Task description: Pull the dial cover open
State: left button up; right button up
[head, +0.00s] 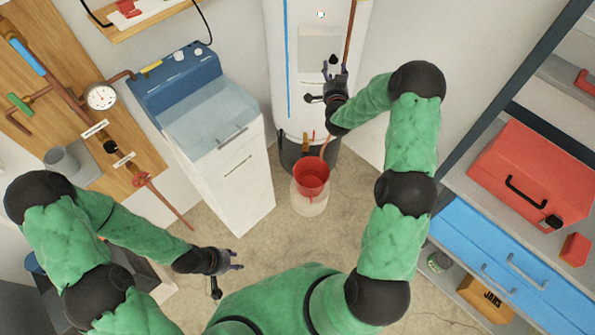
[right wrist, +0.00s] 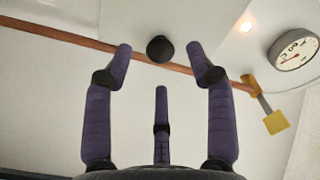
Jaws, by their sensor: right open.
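The dial cover (head: 318,42) is a pale grey panel on the front of the white water tank, and it looks closed. A round black knob (head: 332,59) sits at its lower right part. In the right wrist view the knob (right wrist: 160,48) shows on a pale surface, just beyond and between the fingertips. My right gripper (head: 336,72) is open and empty, just below the knob; I cannot tell whether it touches it. It also shows in the right wrist view (right wrist: 161,65) with its purple fingers spread. My left gripper (head: 238,259) looks open and empty, low over the floor.
A copper pipe (head: 351,35) runs beside the panel. A round gauge (right wrist: 294,48) and a yellow-tagged valve (right wrist: 268,110) are at the right. A white-and-blue cabinet (head: 225,160) is left, shelves with a red toolbox (head: 530,170) right.

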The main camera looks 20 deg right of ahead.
jog(key=v, duration=0.6)
jog(key=s+a+f+n+g+y+b, duration=0.1)
jog(key=s+a+f+g+y+b, duration=0.1)
jog(key=a+f, duration=0.4)
jog(key=s+a+f+n+g+y+b, duration=0.2)
jog(key=s+a+f, duration=0.3)
jog(key=f, duration=0.8)
jog(key=s+a+f+n+g+y+b, duration=0.2)
jog(key=a+f, duration=0.4)
jog(key=f, duration=0.3)
jog(key=shift+s+a+f+g+y+b, duration=0.2)
jog(key=shift+s+a+g+y+b, duration=0.15)
jog(key=shift+s+g+y+b, duration=0.5)
jog(key=shift+s+h, duration=0.15)
jog(key=shift+h, duration=0.1)
